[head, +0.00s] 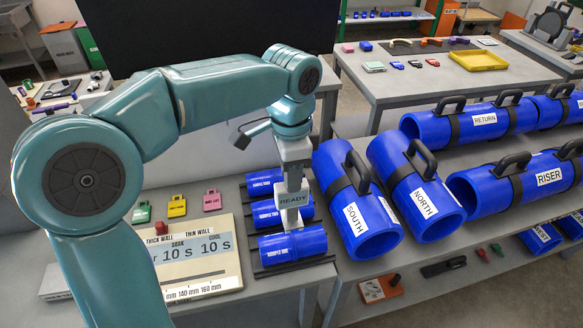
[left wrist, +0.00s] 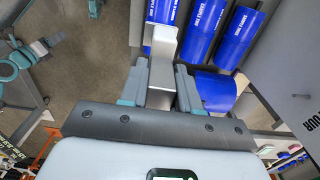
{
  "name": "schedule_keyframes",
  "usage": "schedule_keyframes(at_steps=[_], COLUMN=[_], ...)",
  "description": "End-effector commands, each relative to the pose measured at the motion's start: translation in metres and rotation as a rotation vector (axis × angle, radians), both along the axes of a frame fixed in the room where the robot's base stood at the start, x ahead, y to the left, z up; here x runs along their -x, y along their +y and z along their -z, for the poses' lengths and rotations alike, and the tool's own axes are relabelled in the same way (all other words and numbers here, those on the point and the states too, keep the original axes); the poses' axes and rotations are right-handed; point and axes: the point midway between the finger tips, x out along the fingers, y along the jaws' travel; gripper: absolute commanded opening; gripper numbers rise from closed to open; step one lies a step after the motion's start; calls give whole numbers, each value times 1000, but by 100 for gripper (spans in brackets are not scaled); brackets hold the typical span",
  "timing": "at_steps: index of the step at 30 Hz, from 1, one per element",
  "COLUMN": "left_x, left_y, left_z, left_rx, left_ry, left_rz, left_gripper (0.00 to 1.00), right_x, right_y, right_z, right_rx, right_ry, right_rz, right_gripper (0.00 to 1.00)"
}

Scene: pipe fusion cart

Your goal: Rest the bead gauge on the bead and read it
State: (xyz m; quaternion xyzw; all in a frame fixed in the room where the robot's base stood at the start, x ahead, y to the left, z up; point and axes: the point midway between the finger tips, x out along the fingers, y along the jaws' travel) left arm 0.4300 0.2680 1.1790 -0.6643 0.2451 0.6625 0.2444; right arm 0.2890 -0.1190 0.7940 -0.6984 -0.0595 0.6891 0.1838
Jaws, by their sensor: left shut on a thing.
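Two more blue sample pipes (head: 264,185) lie behind in the rack. The gauge and gripper hide part of the front pipe, and I cannot make out its bead. My right gripper is not in view.
Blue pipes marked SOUTH (head: 376,240) and NORTH (head: 424,200) lie close to the right. A board (head: 205,262) with a millimetre scale and times lies to the left. Green, yellow and pink tags (head: 177,207) lie behind it. A yellow tray (head: 478,60) sits on the back table.

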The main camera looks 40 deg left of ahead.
Motion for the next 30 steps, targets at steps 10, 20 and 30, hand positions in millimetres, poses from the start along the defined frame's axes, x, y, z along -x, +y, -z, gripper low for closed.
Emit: schedule_keyframes(at_steps=[10,20,30], left_x=[-2,-2,-2], left_y=[1,1,1], left_z=[44,63,62], left_rx=[-1,0,0], left_ry=[1,-1,-1], left_rz=[0,0,0], left_gripper=[4,4,4], right_x=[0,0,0], right_y=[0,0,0], right_z=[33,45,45], right_rx=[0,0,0], right_ry=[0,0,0], right_rz=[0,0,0], right_gripper=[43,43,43])
